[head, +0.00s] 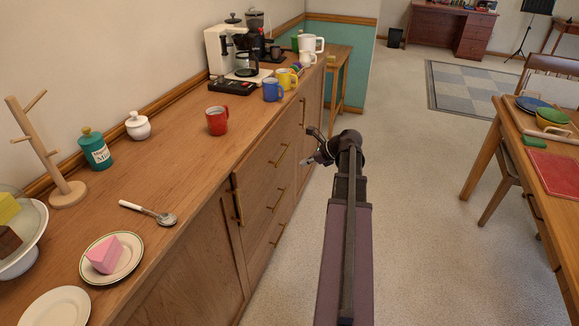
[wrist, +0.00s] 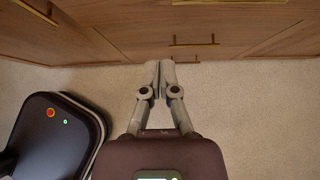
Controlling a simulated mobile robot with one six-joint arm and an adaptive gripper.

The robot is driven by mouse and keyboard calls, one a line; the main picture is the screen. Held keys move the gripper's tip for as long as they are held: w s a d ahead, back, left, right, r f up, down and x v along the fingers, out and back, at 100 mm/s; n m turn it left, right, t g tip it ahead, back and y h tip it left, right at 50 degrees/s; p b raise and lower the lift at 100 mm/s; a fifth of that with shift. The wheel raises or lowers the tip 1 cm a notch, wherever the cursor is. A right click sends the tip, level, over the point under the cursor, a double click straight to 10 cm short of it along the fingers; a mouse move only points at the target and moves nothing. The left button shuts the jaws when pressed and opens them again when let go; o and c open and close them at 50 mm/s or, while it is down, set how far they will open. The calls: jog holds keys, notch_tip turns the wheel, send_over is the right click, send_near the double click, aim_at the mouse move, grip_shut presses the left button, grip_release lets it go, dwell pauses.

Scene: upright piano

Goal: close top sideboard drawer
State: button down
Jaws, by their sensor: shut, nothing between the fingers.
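The wooden sideboard (head: 165,165) runs along the wall at the left in the head view. Its top drawer (head: 262,160) has a slanting brass handle (head: 279,155), with two more drawers below. I cannot tell whether the top drawer front sits flush or stands slightly out. My gripper (head: 308,160) is to the right of the drawer fronts, empty. In the wrist view, the fingers of my gripper (wrist: 161,75) are together, pointing at the wooden fronts. Brass handles (wrist: 193,43) show beyond the fingertips, apart from them in the picture.
A red mug (head: 217,121), a spoon (head: 148,213), a plate with pink cake (head: 108,258) and a coffee maker (head: 228,50) stand on the sideboard. A table (head: 500,130) with a red mat is at the right. Carpet (head: 420,220) between them is clear.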

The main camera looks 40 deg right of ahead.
jog(key=s+d+f+t+y+b, duration=0.1)
jog(key=d+f+t+b, duration=0.2)
jog(key=d+b, duration=0.4)
jog(key=shift+d+f+t+y+b, duration=0.15)
jog(key=shift+f+t+y+b, duration=0.2)
jog(key=shift+b, duration=0.25)
jog(key=shift+f, duration=0.1)
jog(key=r+b+x, duration=0.2)
jog(key=x, duration=1.1)
jog(key=shift+w+a+b, duration=0.4)
jog(key=shift+w, duration=0.05)
